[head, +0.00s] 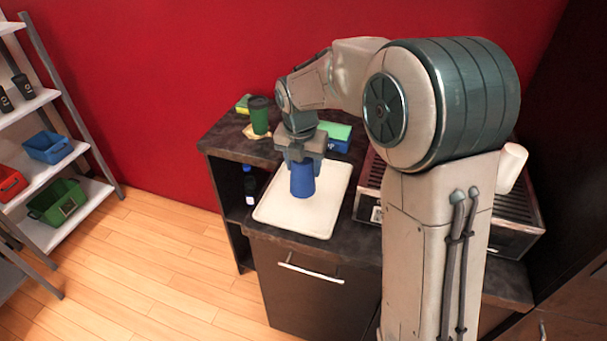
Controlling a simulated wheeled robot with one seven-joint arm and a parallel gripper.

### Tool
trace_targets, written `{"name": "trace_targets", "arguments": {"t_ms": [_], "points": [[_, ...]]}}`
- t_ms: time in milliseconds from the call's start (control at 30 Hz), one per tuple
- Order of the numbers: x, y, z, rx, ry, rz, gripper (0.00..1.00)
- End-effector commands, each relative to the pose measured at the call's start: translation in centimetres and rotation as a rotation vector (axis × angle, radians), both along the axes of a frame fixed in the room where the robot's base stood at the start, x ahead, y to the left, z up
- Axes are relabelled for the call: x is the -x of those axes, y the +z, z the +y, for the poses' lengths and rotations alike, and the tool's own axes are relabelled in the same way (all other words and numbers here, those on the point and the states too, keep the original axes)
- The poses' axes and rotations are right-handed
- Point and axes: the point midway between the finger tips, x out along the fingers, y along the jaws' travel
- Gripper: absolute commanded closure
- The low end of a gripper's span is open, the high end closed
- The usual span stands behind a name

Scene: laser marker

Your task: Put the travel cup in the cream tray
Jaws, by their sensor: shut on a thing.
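The travel cup (302,181) is a blue cylinder in the middle of the head view, upright, with its top hidden by my gripper. My gripper (301,157) points down and is shut on the cup's upper part. The cream tray (288,222) is a shallow, pale rectangle on the dark counter. The cup's base shows against the tray's bare surface, within its rim. I cannot tell whether the base touches the tray or is slightly above it.
A green cup with a dark lid (260,116) stands behind on the left of the counter (222,140). A blue-and-green box (337,136) is behind the tray. A metal machine (513,210) with a white cup (511,167) is on the right. Shelves with bins stand far left.

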Motion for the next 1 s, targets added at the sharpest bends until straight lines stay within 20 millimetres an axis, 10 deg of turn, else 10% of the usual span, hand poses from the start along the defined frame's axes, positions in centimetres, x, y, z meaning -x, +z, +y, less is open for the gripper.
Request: {"name": "trace_targets", "arguments": {"t_ms": [633, 667, 733, 1000], "points": [[0.0, -3.9, -0.2, -0.001, -0.004, 0.000, 0.75], [0.0, -3.9, -0.2, 0.000, -0.004, 0.000, 0.43], [0.0, -3.8, -0.2, 0.000, -0.004, 0.000, 0.27], [0.0, -3.8, -0.2, 0.000, -0.004, 0.000, 0.27]]}}
